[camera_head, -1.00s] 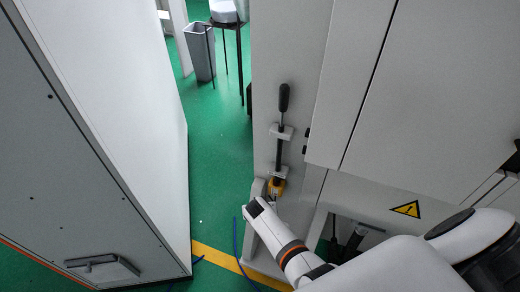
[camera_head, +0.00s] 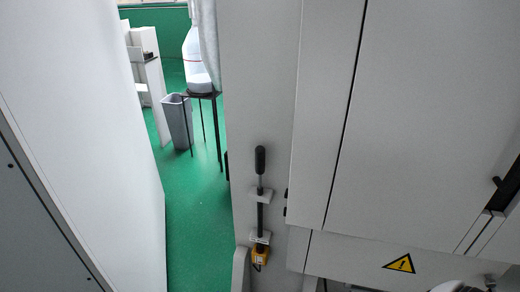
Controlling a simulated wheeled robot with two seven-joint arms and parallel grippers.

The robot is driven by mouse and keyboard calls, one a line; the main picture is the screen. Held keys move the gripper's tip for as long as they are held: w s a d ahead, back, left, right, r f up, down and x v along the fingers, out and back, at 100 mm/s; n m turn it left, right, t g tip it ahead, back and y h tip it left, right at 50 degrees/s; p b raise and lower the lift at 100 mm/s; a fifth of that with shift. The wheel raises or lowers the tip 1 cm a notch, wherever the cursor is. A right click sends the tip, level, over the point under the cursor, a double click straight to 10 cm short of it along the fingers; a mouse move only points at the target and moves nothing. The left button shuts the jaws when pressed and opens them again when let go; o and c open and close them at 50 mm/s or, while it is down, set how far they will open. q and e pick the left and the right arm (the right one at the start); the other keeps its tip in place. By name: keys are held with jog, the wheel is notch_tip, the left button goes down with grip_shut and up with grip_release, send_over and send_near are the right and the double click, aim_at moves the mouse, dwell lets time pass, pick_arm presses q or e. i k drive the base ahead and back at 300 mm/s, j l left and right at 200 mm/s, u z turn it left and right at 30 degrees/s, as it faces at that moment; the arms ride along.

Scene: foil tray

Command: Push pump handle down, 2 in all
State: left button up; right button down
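The pump handle is a dark lever with a black grip (camera_head: 260,160), standing upright along the side panel of the white machine (camera_head: 275,80). Its rod passes through light brackets (camera_head: 261,195). A small yellow part (camera_head: 260,255) sits at its lower end. Neither gripper shows in the head view. Only a small piece of my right arm shows at the bottom right edge. Nothing is seen touching the handle.
A large white cabinet (camera_head: 80,120) fills the left side. A green floor gap (camera_head: 195,205) lies between it and the machine. A grey bin (camera_head: 178,122) and a small stand (camera_head: 202,95) with a clear container are further back. A yellow warning sign (camera_head: 400,264) is at lower right.

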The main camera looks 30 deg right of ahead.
aim_at(259, 151)
jog(key=j+z, duration=0.1)
jog(key=z, duration=0.4)
jog(key=i+j+z, duration=0.15)
jog(key=j+z, duration=0.2)
jog(key=j, duration=0.45)
jog(key=i+j+z, duration=0.1)
jog(key=j+z, duration=0.25)
jog(key=j, duration=1.1)
